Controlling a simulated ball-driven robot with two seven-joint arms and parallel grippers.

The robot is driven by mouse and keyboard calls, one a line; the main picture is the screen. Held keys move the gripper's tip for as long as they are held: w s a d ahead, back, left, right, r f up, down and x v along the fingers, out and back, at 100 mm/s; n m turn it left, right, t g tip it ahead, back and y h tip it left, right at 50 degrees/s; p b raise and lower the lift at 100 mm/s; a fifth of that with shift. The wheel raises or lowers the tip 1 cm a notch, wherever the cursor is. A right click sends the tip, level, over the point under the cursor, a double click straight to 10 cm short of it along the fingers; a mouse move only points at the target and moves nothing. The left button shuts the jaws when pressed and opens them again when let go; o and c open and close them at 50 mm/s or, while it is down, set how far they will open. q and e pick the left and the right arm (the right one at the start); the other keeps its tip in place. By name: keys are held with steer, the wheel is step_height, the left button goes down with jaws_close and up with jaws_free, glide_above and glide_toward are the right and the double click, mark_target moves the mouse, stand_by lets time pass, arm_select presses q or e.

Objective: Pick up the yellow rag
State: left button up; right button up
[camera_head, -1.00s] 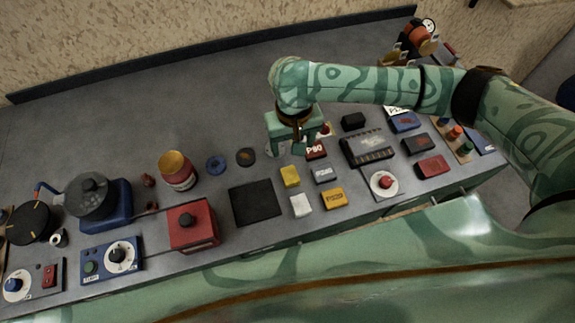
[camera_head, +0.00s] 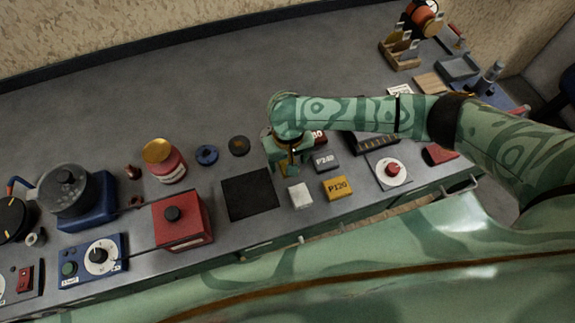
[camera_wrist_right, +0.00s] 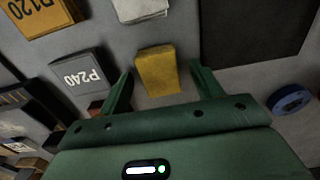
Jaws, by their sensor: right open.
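The yellow rag (camera_wrist_right: 158,70) is a small folded block on the grey bench top in the right wrist view. It lies between and slightly beyond the fingers of my right gripper (camera_wrist_right: 160,82), which is open and empty. Both fingertips stand to either side of the rag, with a gap on each side. In the head view my right gripper (camera_head: 289,169) points down over the rag's place and hides the rag. My left gripper is not in view.
A P240 block (camera_head: 325,160), an orange P120 block (camera_head: 338,187) and a white folded cloth (camera_head: 300,195) lie close by. A black square mat (camera_head: 249,194) is to the left, with a red box (camera_head: 182,220) beyond it. A blue ring (camera_head: 207,155) lies further back.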

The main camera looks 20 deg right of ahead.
steer(key=c, duration=1.1)
steer(key=shift+o, duration=0.2)
steer(key=shift+r+p, duration=0.5)
steer(key=shift+r, duration=0.1)
step_height(320, 180, up, 3)
steer(key=shift+s+d+p, duration=0.15)
steer(key=shift+p, duration=0.7)
steer(key=s+d+r+p, duration=0.5)
steer(key=s+d+r, duration=0.2)
steer(key=s, duration=0.4)
steer(key=shift+s+r+p, duration=0.3)
steer(key=shift+r, duration=0.6)
